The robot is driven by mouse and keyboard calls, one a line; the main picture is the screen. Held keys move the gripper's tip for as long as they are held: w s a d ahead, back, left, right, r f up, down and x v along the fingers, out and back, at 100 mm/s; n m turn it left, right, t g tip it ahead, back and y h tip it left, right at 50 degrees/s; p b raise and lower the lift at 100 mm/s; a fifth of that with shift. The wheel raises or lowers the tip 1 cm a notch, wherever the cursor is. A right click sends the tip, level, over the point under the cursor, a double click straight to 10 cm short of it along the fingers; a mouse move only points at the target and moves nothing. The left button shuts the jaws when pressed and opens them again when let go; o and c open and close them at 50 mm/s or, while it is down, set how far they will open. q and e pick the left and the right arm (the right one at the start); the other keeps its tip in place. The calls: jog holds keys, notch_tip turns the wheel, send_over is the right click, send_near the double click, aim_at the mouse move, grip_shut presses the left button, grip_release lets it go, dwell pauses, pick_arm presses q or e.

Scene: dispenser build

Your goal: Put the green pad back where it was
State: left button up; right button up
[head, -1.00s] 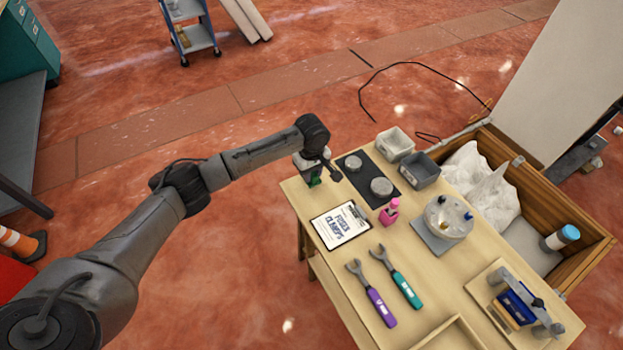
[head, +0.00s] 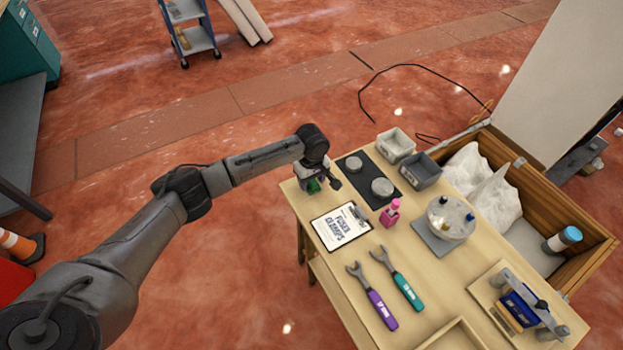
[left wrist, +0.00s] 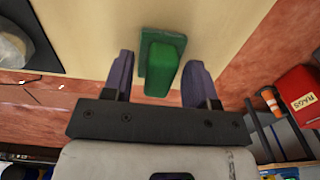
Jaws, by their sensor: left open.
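The green pad (head: 313,186) is at the far left corner of the wooden table (head: 420,270), partly hidden by my left gripper (head: 322,181) in the head view. In the left wrist view, the green pad (left wrist: 162,62) is a block on a wider green base, on or just above the pale tabletop near its edge. My open left gripper (left wrist: 160,72) has one finger on each side of it. Gaps show between the pad and both fingers. My right gripper is not in view.
A black mat (head: 368,178) with two grey round pieces lies close to the left gripper. A clipboard (head: 341,227), pink bottle (head: 390,212), two grey bins (head: 420,172) and two wrenches (head: 385,290) are also on the table. A wooden crate (head: 560,215) stands at the right.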

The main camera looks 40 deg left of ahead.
pick_arm(q)
jog(key=shift+r, duration=0.35)
notch_tip(320, 180, up, 12)
jog(key=p, duration=0.3)
jog(key=shift+f, duration=0.15)
